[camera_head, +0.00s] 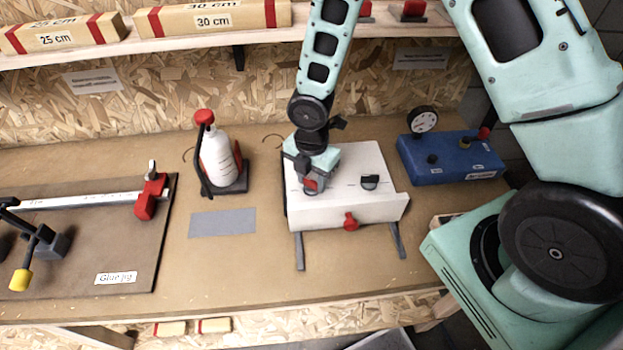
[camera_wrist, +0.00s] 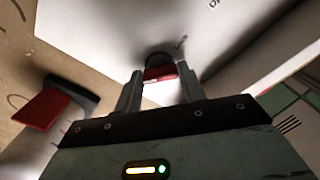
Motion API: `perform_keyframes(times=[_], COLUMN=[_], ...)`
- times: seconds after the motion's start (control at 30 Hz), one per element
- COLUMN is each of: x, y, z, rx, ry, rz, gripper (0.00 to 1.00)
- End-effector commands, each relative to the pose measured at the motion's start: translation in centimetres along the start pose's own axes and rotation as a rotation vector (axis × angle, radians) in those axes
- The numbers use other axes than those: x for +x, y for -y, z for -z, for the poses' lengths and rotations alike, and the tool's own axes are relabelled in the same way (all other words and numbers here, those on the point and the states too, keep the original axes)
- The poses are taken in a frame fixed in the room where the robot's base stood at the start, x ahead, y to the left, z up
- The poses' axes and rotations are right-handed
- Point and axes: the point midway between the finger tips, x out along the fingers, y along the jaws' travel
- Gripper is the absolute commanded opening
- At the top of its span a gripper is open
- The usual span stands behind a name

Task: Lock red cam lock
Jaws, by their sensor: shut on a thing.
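A white box (camera_head: 345,160) stands on the brown workbench. My gripper (camera_head: 311,188) is over the left part of its top. It is shut on the red lever of a red cam lock (camera_head: 310,184). In the wrist view the red lever (camera_wrist: 160,73) sits between my fingertips (camera_wrist: 160,84), against a dark round base (camera_wrist: 158,58) on the white surface. My fingers hide part of the lever, so its exact angle is hard to tell. A dark round fitting (camera_head: 370,181) is on the box top to the right. A red knob (camera_head: 350,221) is on the front face.
A bottle (camera_head: 217,158) in a black stand with a red-topped handle is left of the box. A blue box (camera_head: 450,157) with a gauge is to the right. A grey mat (camera_head: 222,222) and glue jig board (camera_head: 110,255) lie left. A shelf (camera_head: 120,38) runs behind.

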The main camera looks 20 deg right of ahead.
Motion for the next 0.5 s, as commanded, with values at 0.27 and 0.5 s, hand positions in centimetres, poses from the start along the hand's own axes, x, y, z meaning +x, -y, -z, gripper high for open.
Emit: perform_keyframes(times=[0.27,0.5], x=[0.07,0.05], y=[-0.08,-0.08], z=[-0.08,-0.1], rx=[0.264,0.493], ry=[0.002,0.002], rz=[-0.002,-0.003], gripper=[0.17,0.17])
